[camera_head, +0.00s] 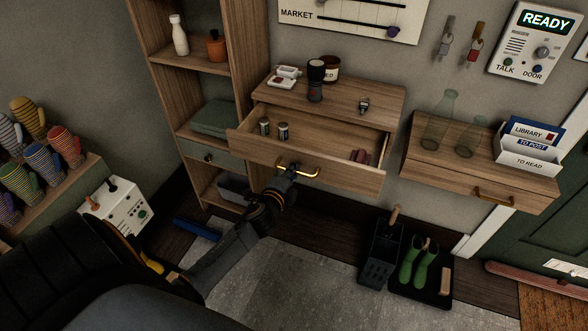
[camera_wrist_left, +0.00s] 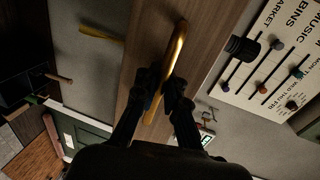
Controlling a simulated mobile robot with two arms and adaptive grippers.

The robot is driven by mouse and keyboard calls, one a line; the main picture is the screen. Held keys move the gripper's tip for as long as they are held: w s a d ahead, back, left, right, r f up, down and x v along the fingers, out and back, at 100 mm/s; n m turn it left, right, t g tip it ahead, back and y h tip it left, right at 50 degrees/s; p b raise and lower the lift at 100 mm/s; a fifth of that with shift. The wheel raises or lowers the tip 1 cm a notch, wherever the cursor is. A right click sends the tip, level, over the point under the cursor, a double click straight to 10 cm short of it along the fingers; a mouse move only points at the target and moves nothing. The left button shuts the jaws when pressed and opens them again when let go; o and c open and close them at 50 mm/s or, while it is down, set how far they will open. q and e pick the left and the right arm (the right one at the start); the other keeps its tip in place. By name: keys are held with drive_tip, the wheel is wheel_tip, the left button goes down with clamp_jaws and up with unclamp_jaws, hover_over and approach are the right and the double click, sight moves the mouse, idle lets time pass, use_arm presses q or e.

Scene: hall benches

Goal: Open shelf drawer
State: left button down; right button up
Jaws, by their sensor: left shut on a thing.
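A wooden shelf drawer (camera_head: 330,169) stands pulled out from the wall shelf (camera_head: 390,98), with its inside showing. Its brass handle (camera_head: 313,174) is on the front. My left gripper (camera_head: 287,168) is shut on the left part of this handle. In the left wrist view the two fingers (camera_wrist_left: 164,88) close around the brass handle (camera_wrist_left: 178,48) against the wooden drawer front (camera_wrist_left: 141,60). Small dark cylinders (camera_head: 283,131) lie at the drawer's left and a reddish item (camera_head: 360,156) at its right. My right gripper is not in view.
A tall shelf unit (camera_head: 167,95) with a small grey drawer stands close at the left. Another wooden drawer shelf (camera_head: 425,160) with glass bottles hangs at the right. Green boots (camera_head: 418,265) stand on a black tray below.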

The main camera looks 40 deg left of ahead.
use_arm(q)
drive_tip(key=c, duration=1.7)
unclamp_jaws()
drive_tip(key=v, duration=1.2)
drive_tip(key=shift+a, duration=0.1)
drive_tip(key=s+d+f+n+g+h, duration=0.1)
drive_tip(key=s+d+f+n+g, duration=0.15)
drive_tip(key=f, duration=0.65)
drive_tip(key=s+d+f+n+g, duration=0.15)
drive_tip(key=s+f, duration=0.25)
drive_tip(key=f, duration=0.6)
drive_tip(key=s+d+f+n+g+h, duration=0.1)
drive_tip(key=s+f+n+g, duration=0.2)
drive_tip(key=f, duration=0.6)
drive_tip(key=s+d+f+n+g, duration=0.2)
drive_tip(key=s+f, duration=0.4)
drive_tip(key=s, duration=0.3)
drive_tip(key=s+d+f+n+g+h, duration=0.1)
drive_tip(key=s+d+f+n+g, duration=0.1)
drive_tip(key=s+f, duration=0.4)
drive_tip(key=s+d+f+n+g, duration=0.1)
drive_tip(key=s+f, duration=0.5)
drive_tip(key=s, duration=0.6)
drive_tip(key=shift+s+d+n+g+h, duration=0.4)
drive_tip(key=shift+d+g, duration=0.1)
drive_tip(key=shift+g, duration=0.6)
